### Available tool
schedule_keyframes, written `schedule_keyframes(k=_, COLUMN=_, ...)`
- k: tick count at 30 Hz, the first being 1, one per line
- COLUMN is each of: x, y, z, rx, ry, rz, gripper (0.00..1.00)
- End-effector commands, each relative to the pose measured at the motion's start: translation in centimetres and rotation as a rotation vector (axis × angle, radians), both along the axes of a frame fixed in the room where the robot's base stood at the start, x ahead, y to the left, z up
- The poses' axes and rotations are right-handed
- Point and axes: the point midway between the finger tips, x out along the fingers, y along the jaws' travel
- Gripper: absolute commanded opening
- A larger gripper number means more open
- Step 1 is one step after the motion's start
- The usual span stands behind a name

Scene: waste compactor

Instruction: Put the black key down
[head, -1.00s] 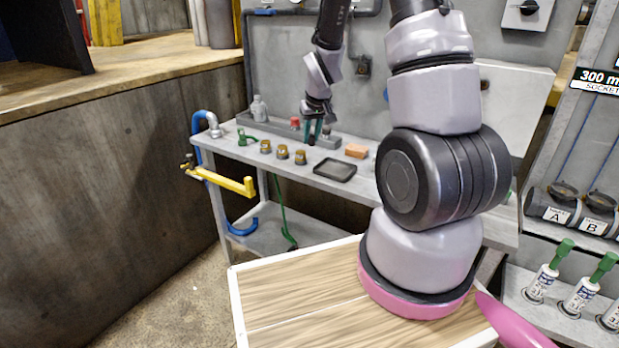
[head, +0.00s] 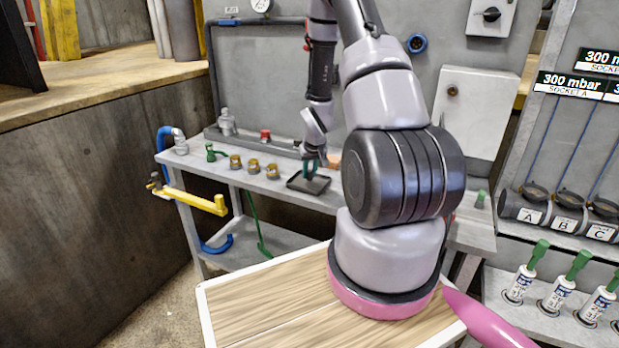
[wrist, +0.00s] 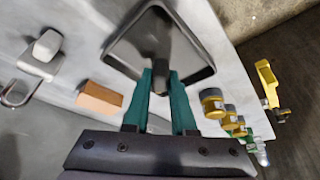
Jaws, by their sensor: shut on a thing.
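My gripper (wrist: 164,92) has teal fingers shut on the black key (wrist: 161,70), a small dark piece between the fingertips in the wrist view. Behind the key is a shallow dark tray (wrist: 200,38) with a raised rim. In the head view my gripper (head: 314,168) points down over the same tray (head: 296,183) on the grey bench. The key is hard to make out there. Whether the key touches the tray floor, I cannot tell.
An orange block (wrist: 100,97) lies beside the tray. Several brass fittings (head: 254,166) stand in a row to the tray's left in the head view. A yellow lever (head: 195,198) juts out at the bench's left end. A red-capped item (head: 265,136) stands at the back.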

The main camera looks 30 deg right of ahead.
Motion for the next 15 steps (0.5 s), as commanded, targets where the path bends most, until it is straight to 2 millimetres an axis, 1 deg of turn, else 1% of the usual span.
schedule_keyframes(k=1, x=0.0, y=0.0, z=-0.9, rx=0.000, ry=0.002, rz=0.001, gripper=0.00)
schedule_keyframes(k=4, x=0.0, y=0.0, z=-1.7, rx=0.000, ry=0.000, rz=0.001, gripper=0.00)
schedule_keyframes(k=15, x=0.0, y=0.0, z=-2.1, rx=0.000, ry=0.000, rz=0.000, gripper=0.00)
